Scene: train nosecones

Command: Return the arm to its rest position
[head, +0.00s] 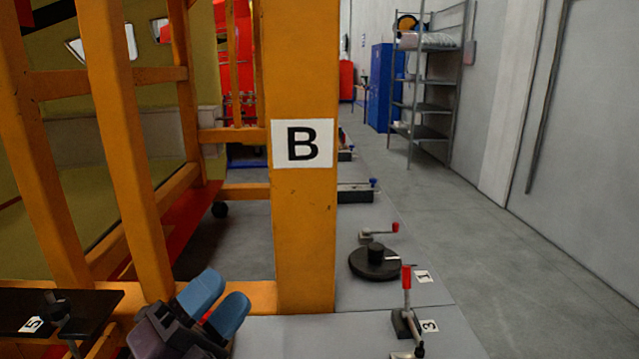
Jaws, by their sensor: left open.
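My left gripper (215,300) is at the bottom left of the head view, with two blue fingertips spread apart. Most of my left arm is out of the picture. My right gripper is not in view.
A black plate (85,309) with label 5 is at left. Shelves (430,90) and a blue cabinet (381,88) stand far back. The right floor is clear.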

